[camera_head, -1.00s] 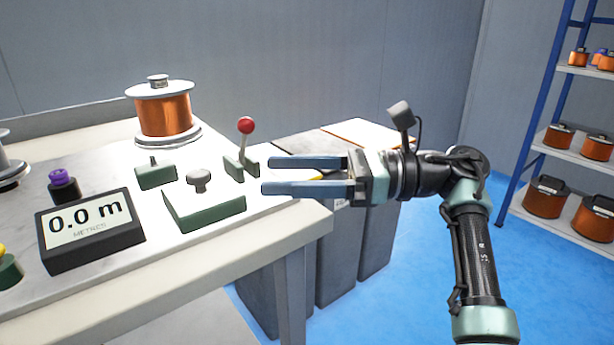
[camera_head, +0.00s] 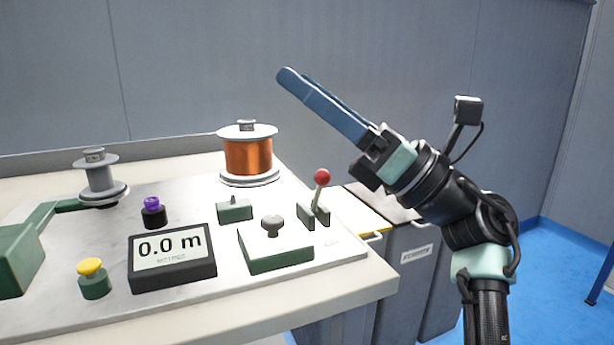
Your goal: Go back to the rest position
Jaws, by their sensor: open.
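My gripper (camera_head: 283,76) is raised in the air, above and to the right of the work table. Its blue fingers point up and to the left, seen edge-on so that one largely covers the other. It is open and holds nothing that I can see. The coil winder stands on the table (camera_head: 345,290). Its copper wire spool (camera_head: 247,157) is at the back, and the red-knobbed lever (camera_head: 321,180) stands near the right edge, below the fingers and apart from them.
The display (camera_head: 172,256) reads 0.0 m. A grey knob (camera_head: 271,226), a purple knob (camera_head: 152,205), a yellow button (camera_head: 90,268) and an empty grey spool (camera_head: 99,178) are on the table. Grey bins (camera_head: 412,262) stand right of it.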

